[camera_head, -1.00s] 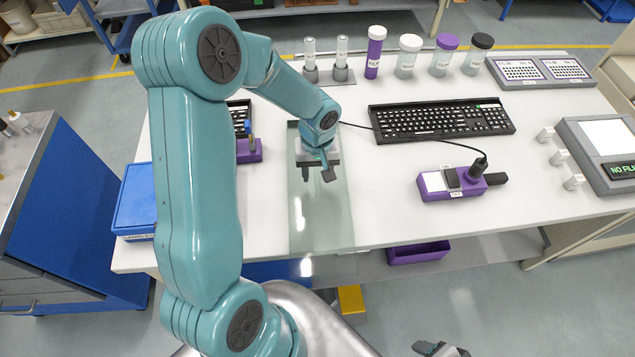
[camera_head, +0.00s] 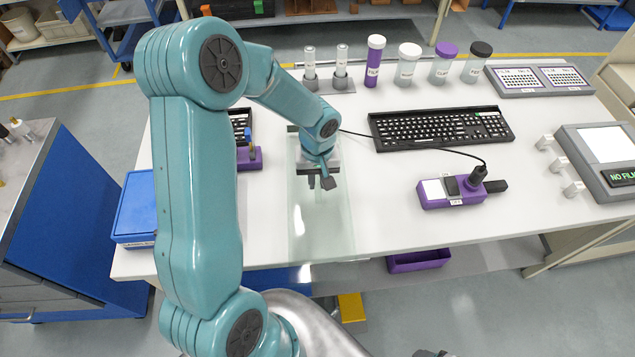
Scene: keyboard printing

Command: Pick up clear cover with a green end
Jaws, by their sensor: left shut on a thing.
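The clear cover (camera_head: 318,226) is a long see-through sheet over the left part of the white table, reaching past its front edge. The exact contact and any gap between cover and table are hard to see. Only a dark tip of my right gripper (camera_head: 432,353) shows at the bottom edge, away from the cover.
A black keyboard (camera_head: 440,127) and a purple device (camera_head: 447,192) with a cable lie to the right. Several capped tubes, including a purple one (camera_head: 374,62), stand at the back. A blue box (camera_head: 137,205) is at the left.

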